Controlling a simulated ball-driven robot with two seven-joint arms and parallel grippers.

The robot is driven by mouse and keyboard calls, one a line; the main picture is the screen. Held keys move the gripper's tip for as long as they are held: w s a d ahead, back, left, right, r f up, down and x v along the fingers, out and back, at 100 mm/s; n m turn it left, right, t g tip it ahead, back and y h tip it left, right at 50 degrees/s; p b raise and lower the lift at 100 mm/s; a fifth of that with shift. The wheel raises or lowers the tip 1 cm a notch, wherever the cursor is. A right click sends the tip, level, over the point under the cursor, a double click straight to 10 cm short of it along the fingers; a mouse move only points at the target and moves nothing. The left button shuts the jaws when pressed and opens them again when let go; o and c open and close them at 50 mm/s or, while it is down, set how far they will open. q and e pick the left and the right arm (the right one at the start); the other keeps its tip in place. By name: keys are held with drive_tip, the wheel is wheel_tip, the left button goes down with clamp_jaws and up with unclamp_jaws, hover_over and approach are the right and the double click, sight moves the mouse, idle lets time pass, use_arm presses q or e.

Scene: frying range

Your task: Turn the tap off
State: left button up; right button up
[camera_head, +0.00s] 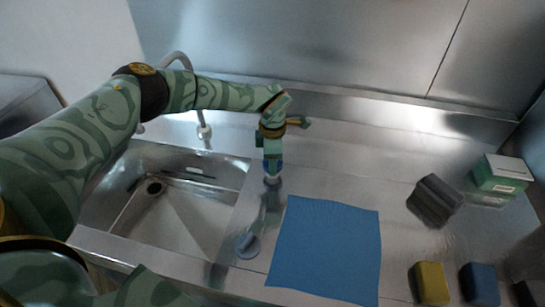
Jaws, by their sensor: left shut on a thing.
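The tap (203,131) has a thin grey curved neck that rises behind my left arm, and its pale spout end points down over the back edge of the sink. My left gripper (272,172) is to the right of the spout, over the counter just right of the sink. My left arm hides the base of the tap. My right gripper is not in view.
The steel sink (180,221) lies left of the gripper. A grey round piece (248,244) stands on the counter near the sink's right edge. A blue cloth (326,249), dark block (434,201), green-and-white box (502,174), yellow block (432,283) and blue block (480,284) lie to the right.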

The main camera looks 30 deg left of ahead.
use_arm(q)
drive_tip(key=shift+m, duration=1.2)
drive_tip(key=shift+w+m, duration=0.1)
drive_tip(key=shift+m, duration=0.2)
drive_tip(key=o, duration=1)
wheel_tip(320, 180, up, 16)
drive_tip(key=shift+r+p, duration=0.2)
drive_tip(key=shift+p, duration=0.9)
